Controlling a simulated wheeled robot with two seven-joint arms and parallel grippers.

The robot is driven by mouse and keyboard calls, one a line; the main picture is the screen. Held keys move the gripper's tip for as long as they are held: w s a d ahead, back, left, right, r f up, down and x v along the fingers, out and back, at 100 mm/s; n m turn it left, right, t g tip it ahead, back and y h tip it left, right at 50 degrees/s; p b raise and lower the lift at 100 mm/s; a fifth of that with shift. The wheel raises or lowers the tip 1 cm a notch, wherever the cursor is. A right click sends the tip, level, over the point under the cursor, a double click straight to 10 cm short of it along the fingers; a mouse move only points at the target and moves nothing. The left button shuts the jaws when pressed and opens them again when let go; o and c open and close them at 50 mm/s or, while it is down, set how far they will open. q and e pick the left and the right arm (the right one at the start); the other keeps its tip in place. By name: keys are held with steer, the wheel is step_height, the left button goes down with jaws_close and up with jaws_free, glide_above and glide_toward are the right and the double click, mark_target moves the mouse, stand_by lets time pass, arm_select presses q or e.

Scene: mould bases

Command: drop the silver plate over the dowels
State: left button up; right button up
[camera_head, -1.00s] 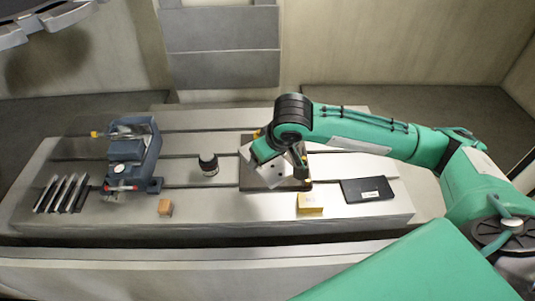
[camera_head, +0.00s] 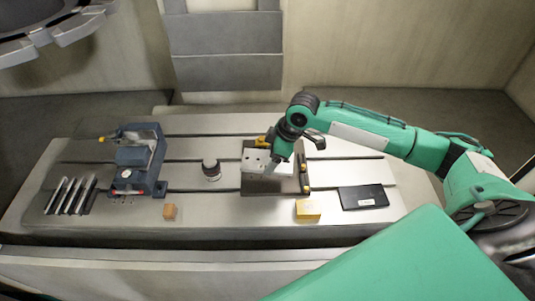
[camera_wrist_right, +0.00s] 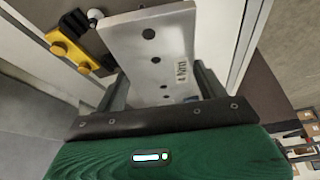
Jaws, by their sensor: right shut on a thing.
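The silver plate (camera_head: 255,158) is a flat light-metal block with several holes. My right gripper (camera_head: 275,166) is shut on it, over the dark mould base (camera_head: 262,187). In the right wrist view the plate (camera_wrist_right: 150,45) stretches away between the two fingers of the gripper (camera_wrist_right: 163,88), with printed marks near its right edge. I cannot make out the dowels, and I cannot tell whether the plate touches the base. My left gripper is not in view.
Yellow clamps (camera_wrist_right: 72,48) sit close to the plate. A yellow block (camera_head: 308,211) and a black slab (camera_head: 363,197) lie right of the base.

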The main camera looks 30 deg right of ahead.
steer(key=shift+w+d+f+n+g+p, duration=0.15)
steer(key=shift+w+d+n+g+p, duration=0.15)
steer(key=shift+d+n, duration=0.35)
steer(key=shift+f, duration=0.1)
step_height(320, 180, down, 4)
steer(key=b, duration=0.5)
steer(key=shift+f, duration=0.65)
steer(key=shift+p, duration=0.3)
steer(key=shift+p, duration=0.45)
